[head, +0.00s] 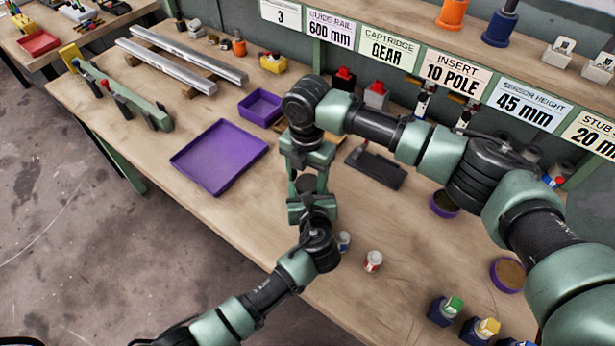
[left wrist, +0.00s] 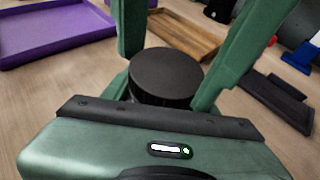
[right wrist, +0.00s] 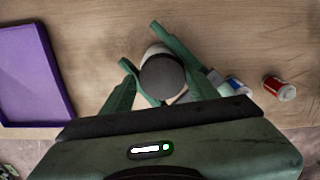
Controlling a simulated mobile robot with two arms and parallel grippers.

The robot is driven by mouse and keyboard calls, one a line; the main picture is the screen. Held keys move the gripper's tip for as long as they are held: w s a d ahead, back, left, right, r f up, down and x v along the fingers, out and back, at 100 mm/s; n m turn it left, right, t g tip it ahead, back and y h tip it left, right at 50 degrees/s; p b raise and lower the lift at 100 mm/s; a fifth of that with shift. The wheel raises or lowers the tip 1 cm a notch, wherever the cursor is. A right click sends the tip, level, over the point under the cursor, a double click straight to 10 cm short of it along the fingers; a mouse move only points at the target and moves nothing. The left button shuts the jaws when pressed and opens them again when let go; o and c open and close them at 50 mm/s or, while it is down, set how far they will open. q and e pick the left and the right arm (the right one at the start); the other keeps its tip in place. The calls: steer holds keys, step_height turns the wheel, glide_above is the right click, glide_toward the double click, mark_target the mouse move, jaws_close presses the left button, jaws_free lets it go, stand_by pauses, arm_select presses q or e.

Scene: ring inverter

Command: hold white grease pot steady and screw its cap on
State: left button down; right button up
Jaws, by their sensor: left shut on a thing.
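The white grease pot (right wrist: 154,50) shows as a pale rim in the right wrist view, with its dark round cap (right wrist: 162,78) over it. The cap also shows from the side in the left wrist view (left wrist: 166,75), hiding the pot there. My left gripper (right wrist: 150,52) is shut around the pot from the side. My right gripper (right wrist: 161,72) points down from above, its fingers on either side of the cap; whether they press on it I cannot tell. In the head view my right gripper (head: 308,185) is just above my left gripper (head: 312,206), and the arms hide pot and cap.
A purple tray (head: 218,156) and a smaller purple bin (head: 260,107) lie to the left. A blue-labelled container (head: 343,241) and a red-labelled one (head: 373,261) stand close to the right of the grippers. A dark flat fixture (head: 376,169) lies behind.

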steer(key=shift+o, duration=0.5)
arm_select(q)
steer(key=shift+a, duration=0.1)
arm_select(e)
steer(key=shift+r, duration=0.1)
step_height(320, 180, up, 4)
steer(key=shift+s+r, duration=0.1)
steer(key=shift+r, duration=0.05)
steer(key=o, duration=0.6)
step_height(320, 180, up, 12)
stand_by(0.4)
